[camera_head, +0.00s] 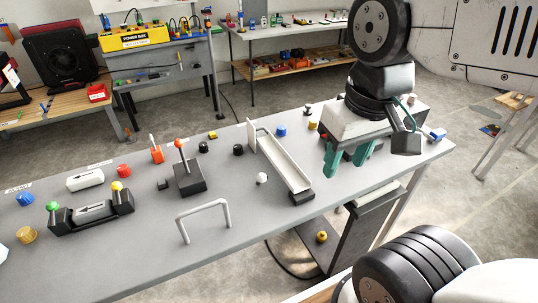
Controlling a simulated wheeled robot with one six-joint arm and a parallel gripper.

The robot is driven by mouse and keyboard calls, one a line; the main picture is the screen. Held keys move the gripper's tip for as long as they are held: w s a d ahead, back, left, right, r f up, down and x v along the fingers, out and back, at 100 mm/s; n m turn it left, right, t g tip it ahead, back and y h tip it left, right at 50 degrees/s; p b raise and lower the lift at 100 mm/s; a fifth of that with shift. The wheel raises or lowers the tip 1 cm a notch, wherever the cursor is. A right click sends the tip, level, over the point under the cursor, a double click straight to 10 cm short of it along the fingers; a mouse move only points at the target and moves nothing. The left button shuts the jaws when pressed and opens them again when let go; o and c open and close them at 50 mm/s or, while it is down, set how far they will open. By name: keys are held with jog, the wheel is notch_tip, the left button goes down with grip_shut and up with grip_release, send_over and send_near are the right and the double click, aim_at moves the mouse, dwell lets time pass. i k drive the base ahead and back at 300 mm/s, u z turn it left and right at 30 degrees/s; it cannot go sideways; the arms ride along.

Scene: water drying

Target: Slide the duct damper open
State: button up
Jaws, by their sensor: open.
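No part carries a readable damper label, so I cannot tell which piece is the duct damper. A long white channel (286,162) lies across the grey table, with a raised side wall and a dark block (301,197) at its near end. A dark slotted base with an arrow-marked grey slider (92,211) sits at the left, between a green knob and a yellow knob. My gripper (348,163) is open, its teal fingers pointing down over the table's right part, right of the channel and apart from it. Nothing shows between the fingers.
A red-knobbed lever on a dark base (189,178) and a grey bar handle (204,213) stand between the slider and the channel. Small knobs and a white ball (262,178) are scattered on the grey table (140,257). Its front right is fairly clear.

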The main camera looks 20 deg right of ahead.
aim_at(308, 106)
jog(key=k, duration=1.1)
jog(key=z, duration=0.6)
jog(key=i, duration=1.45)
jog(key=u, duration=0.65)
